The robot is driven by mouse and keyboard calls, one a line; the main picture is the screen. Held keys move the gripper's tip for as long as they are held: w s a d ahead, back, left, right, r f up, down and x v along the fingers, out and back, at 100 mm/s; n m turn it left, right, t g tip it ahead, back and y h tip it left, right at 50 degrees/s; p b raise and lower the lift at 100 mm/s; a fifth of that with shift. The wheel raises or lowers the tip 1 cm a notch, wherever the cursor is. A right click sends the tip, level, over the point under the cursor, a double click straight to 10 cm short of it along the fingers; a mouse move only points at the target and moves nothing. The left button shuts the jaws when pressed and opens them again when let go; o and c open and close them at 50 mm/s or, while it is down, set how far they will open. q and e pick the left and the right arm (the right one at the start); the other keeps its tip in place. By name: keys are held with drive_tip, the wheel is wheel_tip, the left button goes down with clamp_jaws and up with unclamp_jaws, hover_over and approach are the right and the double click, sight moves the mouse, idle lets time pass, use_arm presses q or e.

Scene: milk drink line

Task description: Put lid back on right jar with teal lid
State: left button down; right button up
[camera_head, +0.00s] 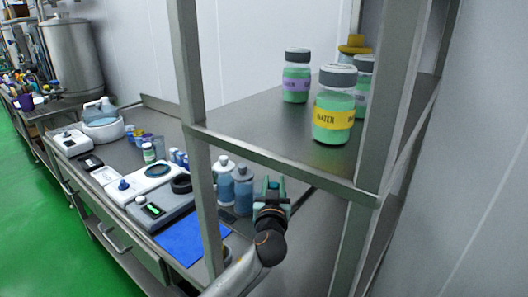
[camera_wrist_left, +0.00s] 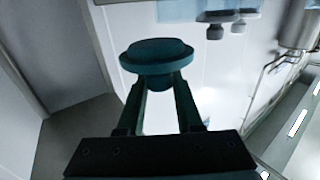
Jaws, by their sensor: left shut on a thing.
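My left gripper (camera_head: 272,188) is raised in front of the steel shelf frame, right of two blue bottles. In the left wrist view its two fingers (camera_wrist_left: 160,90) are shut on the teal lid (camera_wrist_left: 157,55), a round flanged piece at the fingertips. The lid is clear of any jar in that view. In the head view I cannot clearly tell the lid from the greenish fingers. I cannot make out an open jar; it may be hidden behind the arm or posts. My right gripper is not in view.
Two capped blue bottles (camera_head: 243,190) stand on the bench beside the gripper. A blue mat (camera_head: 190,240) and a scale (camera_head: 150,208) lie left.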

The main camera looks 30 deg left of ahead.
use_arm(q)
drive_tip(key=w+a+r+n+g+y, duration=0.3)
drive_tip(key=w+a+r+y, duration=0.15)
drive_tip(key=a+r, duration=0.2)
wheel_tip(320, 180, down, 7)
drive_tip(key=h+b, duration=0.1)
drive_tip(key=b, duration=0.4)
drive_tip(key=shift+w, duration=0.1)
idle(0.3)
drive_tip(key=shift+b, duration=0.55)
idle(1.0)
drive_tip(key=shift+f+b, duration=0.25)
drive_tip(key=shift+b, duration=0.5)
idle(0.9)
idle(0.3)
unclamp_jaws()
idle(0.6)
